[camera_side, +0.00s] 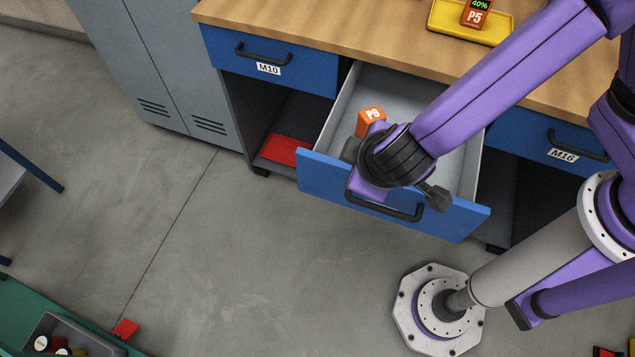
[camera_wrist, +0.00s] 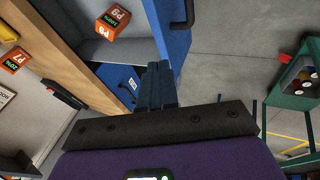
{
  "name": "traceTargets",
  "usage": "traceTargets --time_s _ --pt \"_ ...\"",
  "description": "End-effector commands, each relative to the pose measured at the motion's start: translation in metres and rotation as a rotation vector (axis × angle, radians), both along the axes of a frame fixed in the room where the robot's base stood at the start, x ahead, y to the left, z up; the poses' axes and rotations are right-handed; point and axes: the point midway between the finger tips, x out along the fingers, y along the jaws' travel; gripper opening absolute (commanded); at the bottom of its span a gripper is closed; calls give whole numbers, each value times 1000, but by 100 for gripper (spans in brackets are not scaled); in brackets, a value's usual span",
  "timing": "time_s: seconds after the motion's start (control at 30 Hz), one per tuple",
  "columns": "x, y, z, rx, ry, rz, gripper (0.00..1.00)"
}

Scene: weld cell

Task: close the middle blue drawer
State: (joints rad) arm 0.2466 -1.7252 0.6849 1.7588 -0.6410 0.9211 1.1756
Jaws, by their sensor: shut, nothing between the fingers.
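The middle blue drawer (camera_side: 455,222) stands pulled out of the bench. Its grey inside shows, and a black handle (camera_side: 385,208) is on its blue front. An orange block marked P9 (camera_side: 371,116) is in the drawer; it also shows in the wrist view (camera_wrist: 114,20). In the wrist view my gripper (camera_wrist: 158,66) is shut and empty, with its fingers close to the blue drawer front (camera_wrist: 174,40).
Shut blue drawers M10 (camera_side: 270,58) and M16 (camera_side: 560,140) flank it. A yellow tray (camera_side: 440,18) with block P5 (camera_side: 476,14) is on the wooden bench top (camera_side: 350,30). A grey locker (camera_side: 165,60) stands at the left. The floor before the drawer is clear, left of a pedestal (camera_side: 405,310).

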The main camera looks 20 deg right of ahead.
Motion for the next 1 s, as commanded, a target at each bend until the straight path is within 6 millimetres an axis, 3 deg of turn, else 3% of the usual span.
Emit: traceTargets --time_s 0.1,0.33,0.67,1.0 --pt "-7 38 -32 33 -71 -12 0" --pt "-17 77 -68 102 -152 -33 0" --pt "-4 81 -92 115 -165 -41 0" --pt "33 76 -143 114 -163 -42 0"
